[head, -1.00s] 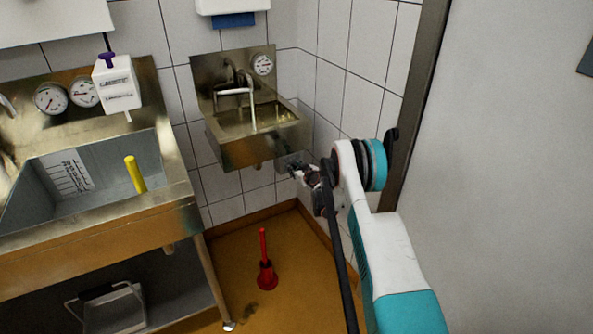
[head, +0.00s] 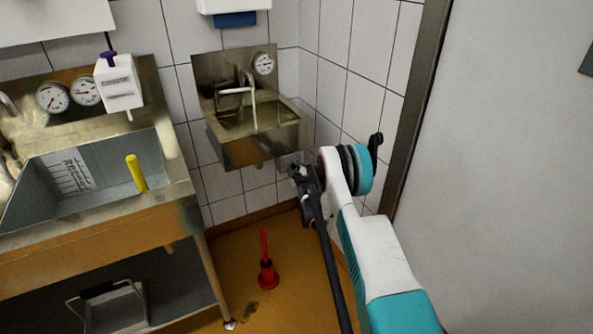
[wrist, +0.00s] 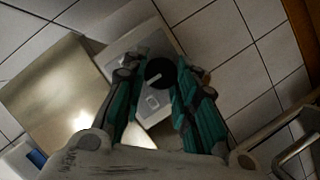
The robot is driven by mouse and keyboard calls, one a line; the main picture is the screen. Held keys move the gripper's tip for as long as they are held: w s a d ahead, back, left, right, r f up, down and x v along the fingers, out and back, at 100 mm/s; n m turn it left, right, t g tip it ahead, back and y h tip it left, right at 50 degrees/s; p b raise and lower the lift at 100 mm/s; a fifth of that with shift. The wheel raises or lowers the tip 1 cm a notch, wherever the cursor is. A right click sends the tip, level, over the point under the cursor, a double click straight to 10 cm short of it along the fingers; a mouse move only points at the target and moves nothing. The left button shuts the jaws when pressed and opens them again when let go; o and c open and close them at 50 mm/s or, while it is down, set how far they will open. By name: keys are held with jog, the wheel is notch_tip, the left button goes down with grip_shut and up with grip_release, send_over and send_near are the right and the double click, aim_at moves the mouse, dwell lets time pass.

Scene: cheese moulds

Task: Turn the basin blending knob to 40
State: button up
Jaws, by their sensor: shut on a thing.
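The blending knob (wrist: 160,73) is a round black knob on a grey plate (wrist: 172,45) on the tiled wall, seen in the wrist view. My gripper (wrist: 163,80) has its two teal and dark fingers on either side of it and is shut on it. Pale marks show beside the knob, but I cannot read any numbers. In the head view my gripper (head: 303,180) is at the wall just below and right of the small steel basin (head: 252,152), and it hides the knob there. A round white gauge (head: 263,64) is on the basin's back panel.
A larger steel sink (head: 100,225) with a yellow-handled tool (head: 136,172) stands at the left. A red tool (head: 266,265) stands on the orange-brown floor below the basin. A door frame (head: 415,110) is close on the right of my arm.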

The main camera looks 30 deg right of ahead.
dwell(0.4)
jog(key=o, duration=1)
jog(key=shift+o, duration=0.2)
jog(key=shift+s, duration=0.1)
jog(key=v, duration=1.1)
jog(key=shift+s+a, duration=0.2)
jog(key=shift+s, duration=0.15)
